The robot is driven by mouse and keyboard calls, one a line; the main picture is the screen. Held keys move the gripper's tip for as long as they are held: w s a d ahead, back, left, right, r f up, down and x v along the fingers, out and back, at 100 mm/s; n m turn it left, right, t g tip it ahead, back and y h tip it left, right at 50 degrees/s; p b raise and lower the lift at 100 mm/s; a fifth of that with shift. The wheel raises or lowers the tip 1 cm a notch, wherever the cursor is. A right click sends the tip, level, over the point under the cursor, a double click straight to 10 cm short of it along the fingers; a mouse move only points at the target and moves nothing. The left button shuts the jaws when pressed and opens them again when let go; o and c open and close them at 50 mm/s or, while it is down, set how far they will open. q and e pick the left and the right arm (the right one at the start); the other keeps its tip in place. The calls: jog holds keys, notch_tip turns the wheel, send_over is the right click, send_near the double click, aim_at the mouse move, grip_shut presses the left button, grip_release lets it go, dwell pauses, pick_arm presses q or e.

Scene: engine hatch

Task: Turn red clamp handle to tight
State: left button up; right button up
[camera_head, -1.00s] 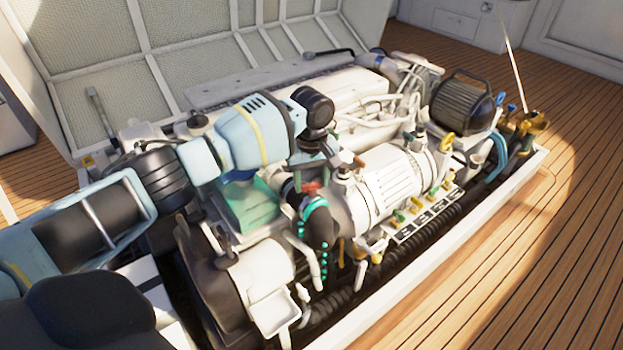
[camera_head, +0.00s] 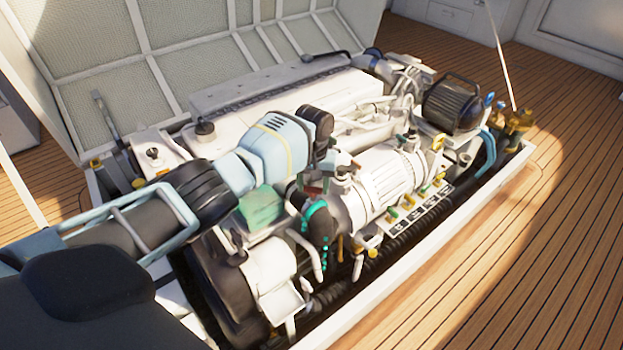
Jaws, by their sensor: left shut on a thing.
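The red clamp handle (camera_head: 314,190) shows as a small red patch at the top of the black hose elbow with the teal dotted band, at the left end of the white cylinder. My left gripper (camera_head: 316,183) points down from the black wrist and is shut on the handle. Its fingers hide most of the handle, so its exact angle cannot be told. My right gripper is not in view.
The engine sits in an open hatch with a pale rim (camera_head: 450,235). The white cylinder (camera_head: 385,178) is close right of my gripper. A green box (camera_head: 262,206) lies left of it, beneath my arm. Coloured valve levers (camera_head: 410,200) line the front. The wooden deck (camera_head: 520,250) is clear.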

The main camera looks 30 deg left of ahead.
pick_arm(q)
jog(key=m, duration=0.7)
jog(key=shift+m, duration=0.7)
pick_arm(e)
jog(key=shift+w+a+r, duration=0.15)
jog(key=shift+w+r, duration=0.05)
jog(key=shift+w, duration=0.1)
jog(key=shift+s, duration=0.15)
pick_arm(q)
jog(key=o, duration=0.7)
jog(key=shift+o, duration=1.4)
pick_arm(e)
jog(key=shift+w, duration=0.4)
